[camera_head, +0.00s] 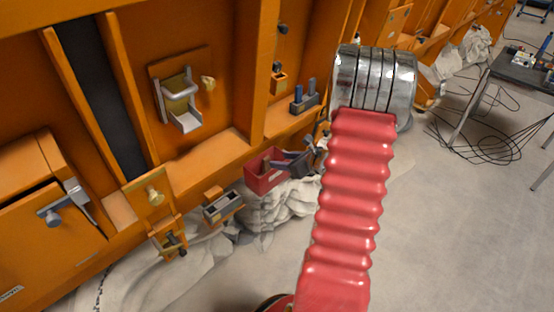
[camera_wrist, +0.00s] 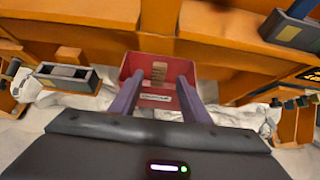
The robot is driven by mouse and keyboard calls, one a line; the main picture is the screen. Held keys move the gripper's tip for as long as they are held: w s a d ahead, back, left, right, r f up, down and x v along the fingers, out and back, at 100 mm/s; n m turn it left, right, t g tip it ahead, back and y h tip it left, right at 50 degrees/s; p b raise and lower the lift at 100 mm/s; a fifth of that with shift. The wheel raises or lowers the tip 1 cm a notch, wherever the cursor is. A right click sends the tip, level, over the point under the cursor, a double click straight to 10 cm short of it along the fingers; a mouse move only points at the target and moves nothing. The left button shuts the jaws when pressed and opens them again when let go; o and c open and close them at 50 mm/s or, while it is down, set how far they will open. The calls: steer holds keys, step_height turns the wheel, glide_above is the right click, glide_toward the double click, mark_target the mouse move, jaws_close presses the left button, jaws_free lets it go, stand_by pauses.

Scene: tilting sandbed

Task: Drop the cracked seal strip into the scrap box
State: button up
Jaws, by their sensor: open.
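The red scrap box (camera_head: 262,180) hangs at the front of the orange frame in the head view. It also shows ahead of my fingers in the wrist view (camera_wrist: 128,66). A small brown ridged piece, apparently the cracked seal strip (camera_wrist: 158,70), is inside the box in the wrist view, seen between the two fingers. My gripper (camera_wrist: 160,80) is open, its fingers apart and pointing at the box. In the head view my gripper (camera_head: 285,163) is at the box's right side. Whether the fingers touch the box cannot be told.
A grey slotted holder (camera_head: 222,207) is left of the box, also in the wrist view (camera_wrist: 67,77). A blue-grey block holder (camera_head: 304,98) sits on the ledge above. Crumpled white sheeting lies below the frame. A table and loose cables (camera_head: 490,125) are at the right.

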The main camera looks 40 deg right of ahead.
steer(key=shift+s+r, duration=0.35)
steer(key=shift+s, duration=0.3)
steer(key=w+a+r+m+g+h, duration=0.1)
steer(key=w+a+r+m+h, duration=0.1)
steer(key=r+m, duration=0.35)
steer(key=w+a+r+m+h, duration=0.1)
steer(key=w+r+m+h, duration=0.1)
steer(key=r+m, duration=0.3)
steer(key=s+a+r+m+g+h, duration=0.1)
steer(key=s+a+r+m+g, duration=0.1)
steer(key=a+r+m, duration=0.75)
steer(key=s+a+r+m+g+y, duration=0.1)
steer(key=s+a+m+y, duration=0.1)
steer(key=s+a+m, duration=0.6)
steer(key=s+a+m+g+y, duration=0.2)
steer(key=s+a+m, duration=0.6)
steer(key=a, duration=0.9)
steer(key=s, duration=0.3)
steer(key=shift+a+r+y, duration=0.25)
steer(key=shift+r+y, duration=0.1)
steer(key=shift+y, duration=0.05)
